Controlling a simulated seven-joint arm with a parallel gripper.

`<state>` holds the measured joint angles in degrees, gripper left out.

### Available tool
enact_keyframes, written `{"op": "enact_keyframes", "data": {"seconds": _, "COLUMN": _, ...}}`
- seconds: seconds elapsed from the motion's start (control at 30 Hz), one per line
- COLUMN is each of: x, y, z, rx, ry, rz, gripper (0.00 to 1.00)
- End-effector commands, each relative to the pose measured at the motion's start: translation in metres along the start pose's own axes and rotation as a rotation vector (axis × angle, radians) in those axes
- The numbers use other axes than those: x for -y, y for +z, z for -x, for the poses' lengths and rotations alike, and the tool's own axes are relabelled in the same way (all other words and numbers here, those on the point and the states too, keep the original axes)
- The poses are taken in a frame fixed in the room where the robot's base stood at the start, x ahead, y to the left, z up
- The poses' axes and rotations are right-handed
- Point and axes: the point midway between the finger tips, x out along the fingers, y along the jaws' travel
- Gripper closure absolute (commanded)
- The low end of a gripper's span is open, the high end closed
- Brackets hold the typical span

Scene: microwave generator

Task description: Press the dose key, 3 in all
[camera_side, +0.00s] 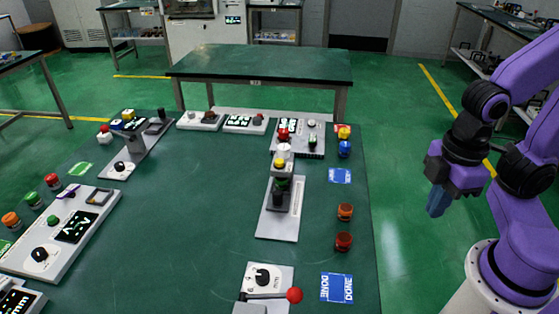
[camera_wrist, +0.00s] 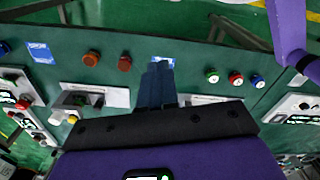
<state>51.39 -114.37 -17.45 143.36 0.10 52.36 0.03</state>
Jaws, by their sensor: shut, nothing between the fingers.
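No key in either view carries a label I can read, so I cannot tell which one is the dose key. In the side view a post device (camera_side: 283,185) on a white plate has a yellow button (camera_side: 280,163) near its top. Behind it a panel (camera_side: 313,143) has a red button (camera_side: 283,132) and a lit display. At the left is a long console (camera_side: 62,230) with a dark display and black knob. My gripper (camera_side: 437,203) is off the table's right side, shut and empty, touching nothing. Its fingers (camera_wrist: 157,84) show together in the wrist view.
A red-knobbed lever (camera_side: 294,295) stands at the front. Amber and red-brown buttons (camera_side: 344,242) and blue cards (camera_side: 337,288) line the green table's right edge. Green and orange buttons (camera_side: 33,199) stand at far left. The table's middle left of the post is clear.

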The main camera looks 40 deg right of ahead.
Motion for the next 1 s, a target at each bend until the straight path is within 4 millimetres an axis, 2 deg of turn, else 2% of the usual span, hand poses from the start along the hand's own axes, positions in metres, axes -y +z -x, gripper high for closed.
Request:
{"op": "enact_keyframes", "data": {"seconds": 0.77, "x": 0.0, "y": -0.001, "z": 0.0, "rx": -0.001, "ry": 0.0, "rz": -0.003, "gripper": 1.0}}
{"op": "enact_keyframes", "data": {"seconds": 0.87, "x": -0.004, "y": -0.008, "z": 0.0, "rx": -0.014, "ry": 0.005, "rz": -0.034, "gripper": 1.0}}
{"op": "enact_keyframes", "data": {"seconds": 1.0, "x": -0.022, "y": -0.036, "z": -0.001, "rx": -0.073, "ry": 0.024, "rz": -0.161, "gripper": 1.0}}
